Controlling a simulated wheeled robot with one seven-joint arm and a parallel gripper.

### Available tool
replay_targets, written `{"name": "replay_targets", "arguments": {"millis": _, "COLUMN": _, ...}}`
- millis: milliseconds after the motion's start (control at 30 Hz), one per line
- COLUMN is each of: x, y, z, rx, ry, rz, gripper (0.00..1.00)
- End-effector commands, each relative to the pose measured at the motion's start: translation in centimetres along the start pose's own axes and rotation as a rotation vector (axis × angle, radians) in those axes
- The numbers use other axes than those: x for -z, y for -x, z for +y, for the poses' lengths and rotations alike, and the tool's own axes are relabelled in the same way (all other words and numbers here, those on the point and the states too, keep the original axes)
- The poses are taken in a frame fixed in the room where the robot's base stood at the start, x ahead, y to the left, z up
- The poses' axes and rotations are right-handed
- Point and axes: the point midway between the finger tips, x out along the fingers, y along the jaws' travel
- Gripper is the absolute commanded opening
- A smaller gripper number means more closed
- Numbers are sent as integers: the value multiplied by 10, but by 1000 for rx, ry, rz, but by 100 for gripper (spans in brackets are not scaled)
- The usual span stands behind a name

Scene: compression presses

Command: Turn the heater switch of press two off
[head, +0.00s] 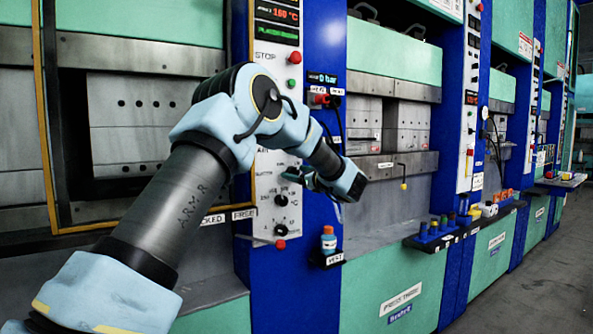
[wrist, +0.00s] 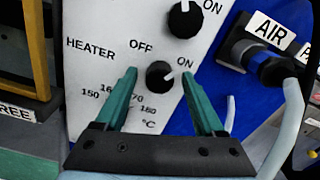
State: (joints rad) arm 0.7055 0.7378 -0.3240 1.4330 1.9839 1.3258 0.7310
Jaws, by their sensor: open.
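The heater switch (wrist: 158,75) is a round black knob on a white panel (wrist: 95,20). HEATER is printed to its left, OFF above left and ON above right. Its white mark points right and slightly up, toward ON. My gripper (wrist: 160,77) is open, with one green finger on each side of the knob in the wrist view. I cannot tell whether the fingers touch it. In the head view my gripper (head: 288,173) is at the panel (head: 266,190) and hides the heater switch. The panel's press number is not readable.
Another black knob (wrist: 185,19) sits just above. A temperature scale is partly covered by my fingers. An AIR connector (wrist: 265,62) with a pale hose is at the right.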

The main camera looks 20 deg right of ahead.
Motion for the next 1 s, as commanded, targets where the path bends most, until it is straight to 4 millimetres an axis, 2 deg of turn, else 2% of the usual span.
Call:
{"name": "replay_targets", "arguments": {"millis": 333, "x": 0, "y": -3, "z": 0, "rx": 1, "ry": 0, "rz": 1, "gripper": 70}}
{"name": "replay_targets", "arguments": {"millis": 900, "x": 0, "y": -3, "z": 0, "rx": 0, "ry": 0, "rz": 1, "gripper": 6}}
{"name": "replay_targets", "arguments": {"millis": 1000, "x": 0, "y": -3, "z": 0, "rx": 0, "ry": 0, "rz": 1, "gripper": 0}}
